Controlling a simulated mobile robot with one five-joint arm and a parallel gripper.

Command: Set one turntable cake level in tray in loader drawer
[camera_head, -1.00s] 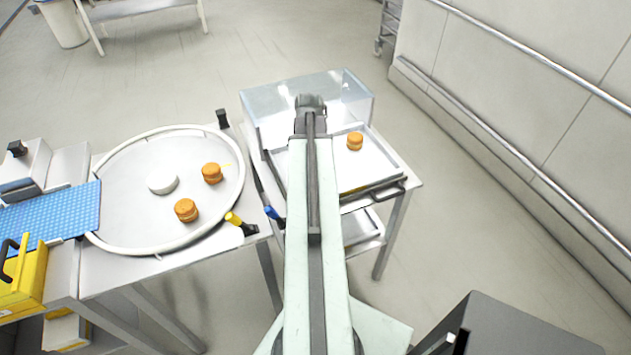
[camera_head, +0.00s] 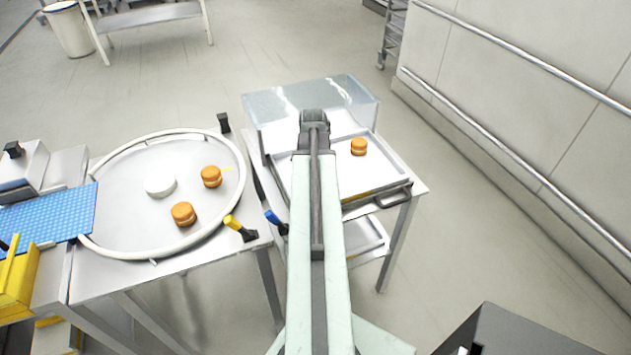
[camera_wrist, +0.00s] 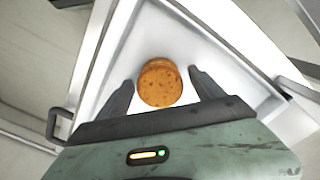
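My gripper (camera_head: 314,117) is over the tray in the drawer. In the wrist view the fingers (camera_wrist: 160,77) stand apart on either side of an orange-brown round cake (camera_wrist: 160,85), with narrow gaps seen on both sides. The cake looks level, over the white tray (camera_wrist: 235,75); its contact with the tray is unclear. In the head view one cake (camera_head: 358,146) sits upright in the tray (camera_head: 375,176), right of my gripper. I cannot tell if both views show the same cake. Two cakes (camera_head: 211,177) (camera_head: 183,214) stand on the round turntable (camera_head: 140,220).
A white disc (camera_head: 160,186) lies on the turntable. A clear cover (camera_head: 345,92) stands behind the tray. The drawer handle (camera_head: 393,198) juts out at the front right. A dark box (camera_head: 510,330) stands at the front right.

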